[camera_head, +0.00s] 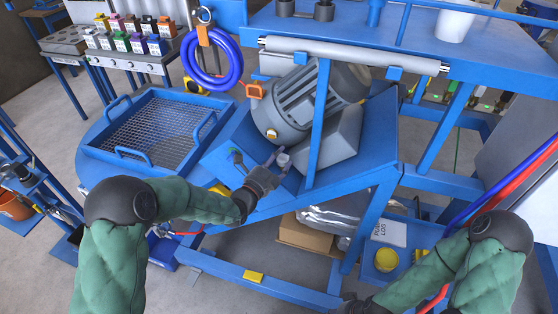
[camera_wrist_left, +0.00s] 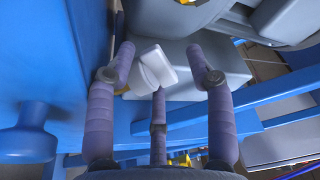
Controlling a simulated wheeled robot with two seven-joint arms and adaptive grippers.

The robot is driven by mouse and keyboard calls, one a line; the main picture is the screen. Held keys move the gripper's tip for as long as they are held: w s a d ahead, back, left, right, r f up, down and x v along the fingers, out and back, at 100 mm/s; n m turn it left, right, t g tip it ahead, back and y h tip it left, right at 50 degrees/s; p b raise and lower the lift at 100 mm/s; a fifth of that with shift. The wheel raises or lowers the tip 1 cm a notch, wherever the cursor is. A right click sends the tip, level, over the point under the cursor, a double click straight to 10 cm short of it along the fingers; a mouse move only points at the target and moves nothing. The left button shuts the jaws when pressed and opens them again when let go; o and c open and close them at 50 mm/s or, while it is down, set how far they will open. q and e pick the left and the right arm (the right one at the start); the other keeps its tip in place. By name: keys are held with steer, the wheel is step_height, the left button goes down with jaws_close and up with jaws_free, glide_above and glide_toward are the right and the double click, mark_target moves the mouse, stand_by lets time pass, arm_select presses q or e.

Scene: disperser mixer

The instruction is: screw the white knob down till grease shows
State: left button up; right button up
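The white knob (camera_head: 284,158) is a small pale cap on the blue sloped frame, just below the grey motor. In the left wrist view the knob (camera_wrist_left: 153,68) lies between the spread fingers, with its left side close to one finger. My left gripper (camera_head: 276,164) is at the knob with its fingers apart; I see no clear grip on it. The knob's underside and any grease there are hidden. My right gripper (camera_head: 358,305) is low at the bottom edge, dark and partly cut off, so its fingers cannot be made out.
The grey motor (camera_head: 308,100) and a blue upright bar (camera_head: 318,120) stand close by the left hand. A blue mesh tray (camera_head: 155,130) is to the left. A coiled blue hose (camera_head: 212,62) hangs above. A yellow-topped can (camera_head: 386,260) sits on a low shelf at right.

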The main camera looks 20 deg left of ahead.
arm_select(q)
steer(key=shift+s+f, duration=0.1)
steer(key=shift+f, duration=0.2)
steer(key=shift+d, duration=0.1)
